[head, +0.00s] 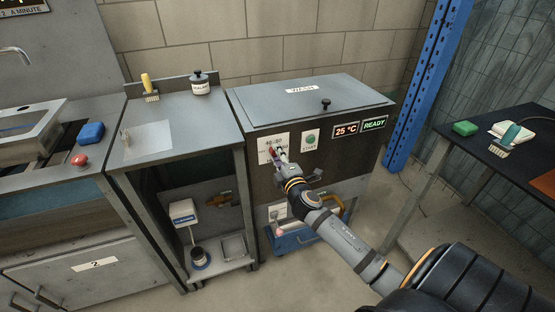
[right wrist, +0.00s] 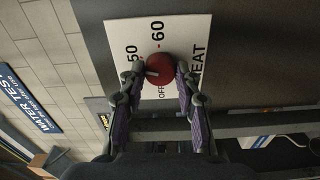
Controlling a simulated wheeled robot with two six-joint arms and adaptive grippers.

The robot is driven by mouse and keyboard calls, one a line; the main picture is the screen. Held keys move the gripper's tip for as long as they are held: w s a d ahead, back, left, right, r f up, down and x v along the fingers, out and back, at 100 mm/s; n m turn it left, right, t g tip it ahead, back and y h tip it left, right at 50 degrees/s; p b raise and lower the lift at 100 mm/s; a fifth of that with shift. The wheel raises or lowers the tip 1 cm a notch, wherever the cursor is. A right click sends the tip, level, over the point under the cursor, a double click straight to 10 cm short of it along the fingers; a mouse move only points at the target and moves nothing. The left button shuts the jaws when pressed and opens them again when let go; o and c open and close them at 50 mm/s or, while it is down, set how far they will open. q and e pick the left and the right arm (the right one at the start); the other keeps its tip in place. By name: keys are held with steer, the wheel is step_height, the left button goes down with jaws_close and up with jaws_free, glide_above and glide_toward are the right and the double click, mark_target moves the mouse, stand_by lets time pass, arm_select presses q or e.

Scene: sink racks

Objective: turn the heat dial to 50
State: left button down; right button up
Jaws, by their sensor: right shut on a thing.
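The heat dial (right wrist: 161,68) is a round red knob on a white plate (right wrist: 186,31) marked HEAT, OFF, 50 and 60. A pale pointer mark on the knob points to the left in the right wrist view, below the printed 50. Part of the scale is hidden behind a finger. My right gripper (right wrist: 163,74) is shut on the knob, with one finger on each side. In the head view the right gripper (head: 278,154) reaches the plate on the front of the wash cabinet (head: 330,112) and largely hides the dial. My left gripper is not in view.
The cabinet front also bears a green start button (head: 310,138), a 25 °C display (head: 346,130) and a READY display (head: 374,124). A black knob (head: 326,103) stands on the lid. A blue post (head: 428,80) and a dark table (head: 510,150) are at the right.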

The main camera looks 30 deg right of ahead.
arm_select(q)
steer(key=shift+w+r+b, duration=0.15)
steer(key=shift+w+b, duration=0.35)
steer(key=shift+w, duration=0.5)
arm_select(e)
steer(key=shift+f+m, duration=0.1)
steer(key=shift+m, duration=1.2)
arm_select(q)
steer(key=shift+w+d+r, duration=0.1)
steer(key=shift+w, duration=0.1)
arm_select(e)
steer(key=o, duration=1.2)
steer(key=shift+c, duration=0.2)
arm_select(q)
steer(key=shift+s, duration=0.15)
arm_select(e)
steer(key=v, duration=1.2)
